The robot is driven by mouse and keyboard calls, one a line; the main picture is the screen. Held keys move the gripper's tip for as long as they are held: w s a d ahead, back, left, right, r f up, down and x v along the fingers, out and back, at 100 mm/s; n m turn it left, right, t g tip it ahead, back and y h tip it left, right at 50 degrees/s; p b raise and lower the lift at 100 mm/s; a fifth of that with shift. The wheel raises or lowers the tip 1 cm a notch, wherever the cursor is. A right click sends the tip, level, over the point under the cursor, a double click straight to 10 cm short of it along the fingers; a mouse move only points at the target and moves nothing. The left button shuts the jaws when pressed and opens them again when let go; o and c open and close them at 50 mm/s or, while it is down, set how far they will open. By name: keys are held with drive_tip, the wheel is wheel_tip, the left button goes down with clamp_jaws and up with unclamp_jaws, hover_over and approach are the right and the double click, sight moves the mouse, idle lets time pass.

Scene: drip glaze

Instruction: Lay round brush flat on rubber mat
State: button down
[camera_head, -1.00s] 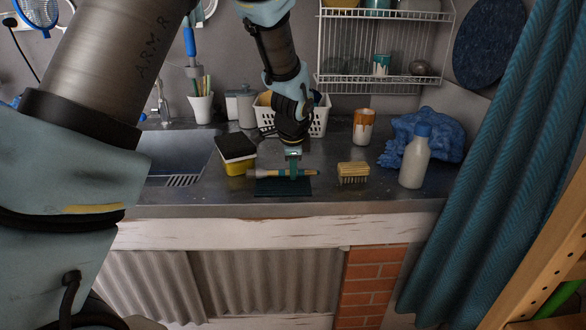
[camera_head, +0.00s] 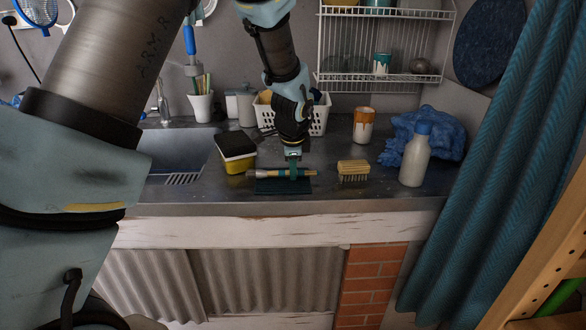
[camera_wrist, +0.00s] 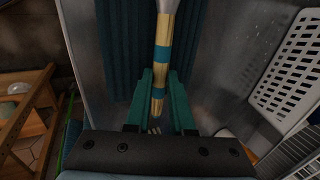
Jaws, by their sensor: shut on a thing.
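The round brush (camera_head: 268,173) lies level across the jaws of my gripper (camera_head: 293,172), with a yellow and teal banded handle and a pale end to the left. In the wrist view the brush (camera_wrist: 162,50) runs between the green fingers of my gripper (camera_wrist: 159,100), which are shut on its handle. The dark rubber mat (camera_head: 284,187) lies flat on the counter, right under the brush. The mat (camera_wrist: 112,45) also shows beside the brush in the wrist view. I cannot tell whether the brush touches the mat.
A white basket (camera_head: 319,116) and a paint-marked cup (camera_head: 363,126) stand behind. The sink (camera_head: 178,152) is at left.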

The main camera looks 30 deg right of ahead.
drive_tip(key=shift+f, duration=0.2)
drive_tip(key=c, duration=0.8)
unclamp_jaws()
drive_tip(key=shift+o, duration=0.5)
drive_tip(key=shift+s+f, duration=0.1)
drive_tip(key=shift+a, duration=0.1)
drive_tip(key=shift+s, duration=0.1)
